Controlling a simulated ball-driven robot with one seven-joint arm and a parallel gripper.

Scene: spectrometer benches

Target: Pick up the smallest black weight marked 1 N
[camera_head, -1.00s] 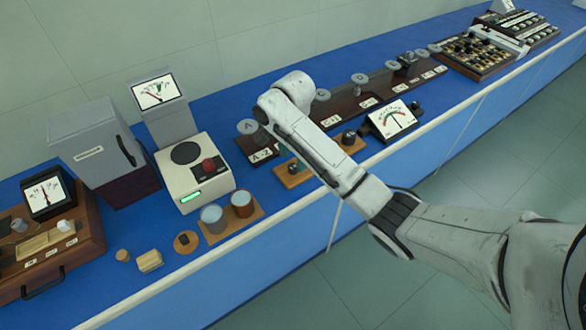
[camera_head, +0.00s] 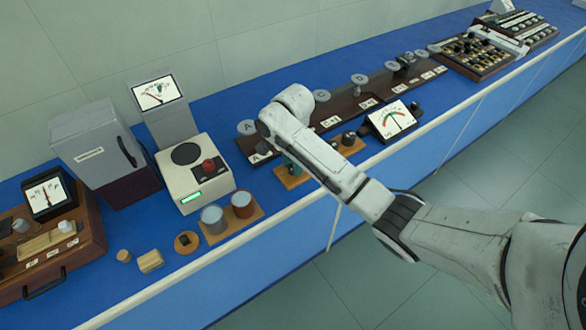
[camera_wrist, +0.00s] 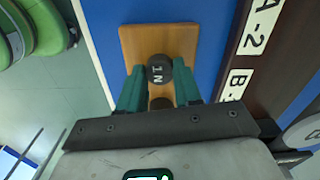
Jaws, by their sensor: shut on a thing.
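The small black weight marked 1 N (camera_wrist: 160,70) is between the two green fingers of my gripper (camera_wrist: 159,84) in the wrist view. The gripper is shut on it. The weight is over a light wooden board (camera_wrist: 136,40); I cannot tell whether it still touches the board. A dark round patch shows just below it. In the head view the board (camera_head: 290,183) lies near the bench's front edge, and only part of my gripper (camera_head: 290,163) shows beside my arm. The weight is hidden there.
A long dark rack with labels (camera_head: 385,88) runs behind the board. A second small board with dark knobs (camera_head: 348,138) and a dial meter (camera_head: 393,118) stand to the right. A white instrument (camera_head: 194,172) and two cups (camera_head: 213,218) are to the left.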

